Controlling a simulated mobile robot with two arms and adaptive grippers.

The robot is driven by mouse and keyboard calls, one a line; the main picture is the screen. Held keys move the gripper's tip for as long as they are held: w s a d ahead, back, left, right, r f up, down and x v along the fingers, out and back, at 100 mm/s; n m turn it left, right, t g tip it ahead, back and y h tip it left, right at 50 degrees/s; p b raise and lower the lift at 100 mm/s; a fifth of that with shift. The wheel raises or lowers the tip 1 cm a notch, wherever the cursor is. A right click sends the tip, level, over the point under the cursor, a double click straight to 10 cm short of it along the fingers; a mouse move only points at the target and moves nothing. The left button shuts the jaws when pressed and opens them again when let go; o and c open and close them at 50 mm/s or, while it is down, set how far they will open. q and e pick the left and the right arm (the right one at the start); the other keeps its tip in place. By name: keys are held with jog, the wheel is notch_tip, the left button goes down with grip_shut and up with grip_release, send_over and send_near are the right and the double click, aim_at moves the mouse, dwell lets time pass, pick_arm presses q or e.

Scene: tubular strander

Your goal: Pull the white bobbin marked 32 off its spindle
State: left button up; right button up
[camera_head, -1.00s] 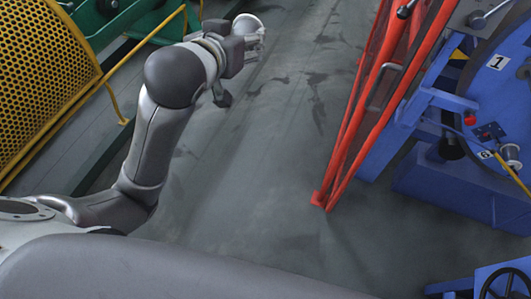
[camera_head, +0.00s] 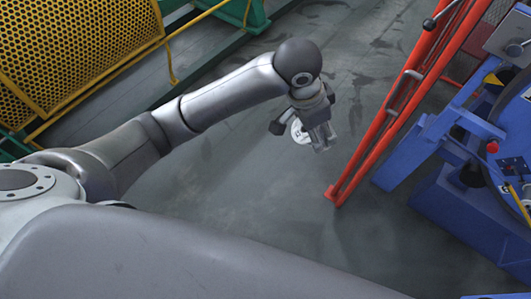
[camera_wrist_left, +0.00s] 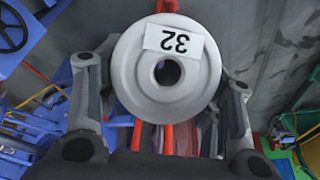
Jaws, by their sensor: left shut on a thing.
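The white bobbin (camera_wrist_left: 135,85) marked 32 fills the middle of the left wrist view, its round end facing the camera. Its label (camera_wrist_left: 175,41) shows upside down, and its centre hole is open with no spindle in it. My left gripper (camera_wrist_left: 163,98) has a finger on each side of the bobbin and is shut on it. In the head view my left gripper (camera_head: 318,137) holds the bobbin (camera_head: 299,132) in the air, partly hidden by the gripper. The right gripper is out of view.
A red frame (camera_head: 400,95) stands just right of my left gripper. Blue machinery (camera_head: 470,205) is beyond it on the right. A yellow mesh guard (camera_head: 75,50) and a green frame (camera_head: 240,15) are at the upper left. Grey floor (camera_head: 255,190) lies clear below the gripper.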

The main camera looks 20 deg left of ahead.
pick_arm(q)
jog(key=shift+s+a+f+m+g+y+p, duration=0.15)
jog(key=shift+s+f+m+g+y+p, duration=0.2)
jog(key=shift+s+f+m+g+y, duration=0.35)
jog(key=s+a+f+m+g+y+p, duration=0.2)
jog(key=s+a+f+g+y+p, duration=0.1)
jog(key=s+a+f+y, duration=0.2)
jog(key=s+a, duration=0.2)
jog(key=a, duration=0.1)
jog(key=shift+a+f, duration=0.15)
jog(key=shift+f, duration=0.1)
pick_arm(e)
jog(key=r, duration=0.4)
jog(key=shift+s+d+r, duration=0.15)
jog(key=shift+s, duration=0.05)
pick_arm(q)
jog(key=shift+a, duration=0.1)
